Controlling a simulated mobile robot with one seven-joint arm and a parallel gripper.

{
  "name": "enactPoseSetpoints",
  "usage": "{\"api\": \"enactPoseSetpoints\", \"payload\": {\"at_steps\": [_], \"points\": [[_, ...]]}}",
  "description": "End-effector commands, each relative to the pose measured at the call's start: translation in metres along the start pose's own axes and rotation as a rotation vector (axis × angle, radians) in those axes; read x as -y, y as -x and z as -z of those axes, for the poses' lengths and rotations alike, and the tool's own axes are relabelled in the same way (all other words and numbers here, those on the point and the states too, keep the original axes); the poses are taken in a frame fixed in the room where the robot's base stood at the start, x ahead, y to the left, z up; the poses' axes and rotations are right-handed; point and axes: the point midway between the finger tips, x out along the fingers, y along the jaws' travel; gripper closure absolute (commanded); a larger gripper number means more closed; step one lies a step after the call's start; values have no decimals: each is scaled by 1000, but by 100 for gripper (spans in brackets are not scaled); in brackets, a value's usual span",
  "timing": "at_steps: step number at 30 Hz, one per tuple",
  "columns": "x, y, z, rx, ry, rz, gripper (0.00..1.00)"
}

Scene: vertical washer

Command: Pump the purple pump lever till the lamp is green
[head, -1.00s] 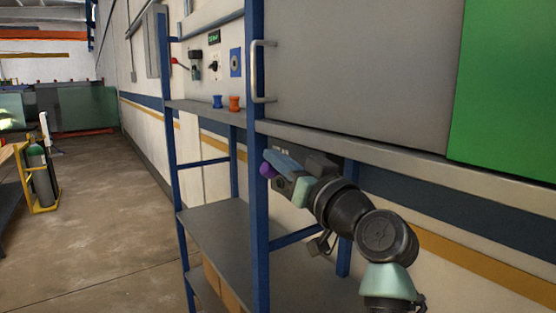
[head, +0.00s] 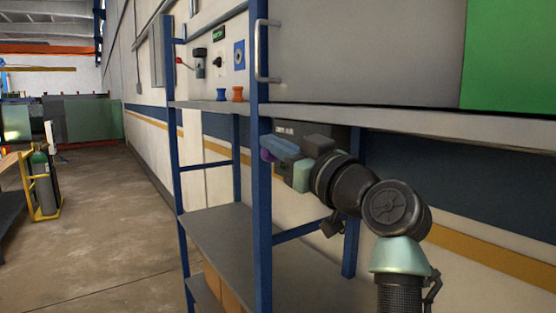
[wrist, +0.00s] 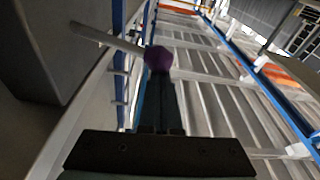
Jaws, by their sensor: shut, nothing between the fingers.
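The purple pump lever shows as a round purple knob (wrist: 158,58) on a pale rod running up and left in the wrist view. In the head view the purple knob (head: 267,155) is mostly hidden behind my gripper, under the shelf edge beside the blue post. My gripper (head: 274,146) is shut with nothing between its fingers. In the wrist view the dark fingers (wrist: 159,88) point at the knob and their tips overlap it; I cannot tell whether they touch. I cannot make out a lamp for certain.
A blue rack post (head: 261,200) stands just left of my gripper. A grey lower shelf (head: 222,232) lies below. Above are a grey cabinet door with a handle (head: 259,50), a green panel (head: 510,55), and a wall panel with a red-tipped switch (head: 184,63).

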Motion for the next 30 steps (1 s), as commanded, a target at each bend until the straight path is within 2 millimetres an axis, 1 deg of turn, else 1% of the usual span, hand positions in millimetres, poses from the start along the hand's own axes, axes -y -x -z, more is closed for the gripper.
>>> {"api": "enactPoseSetpoints", "payload": {"at_steps": [1, 10, 18, 19, 21, 26, 30], "points": [[3, 3, -15, 0, 36, 7, 100], [11, 7, -38, 3, 282, 53, 100], [13, 9, -54, 4, 476, 90, 100], [13, 10, -56, 4, 493, 93, 100], [13, 9, -51, 3, 493, 93, 100], [13, 8, -50, 4, 490, 93, 100], [18, 3, -40, 4, 493, 93, 100]]}}
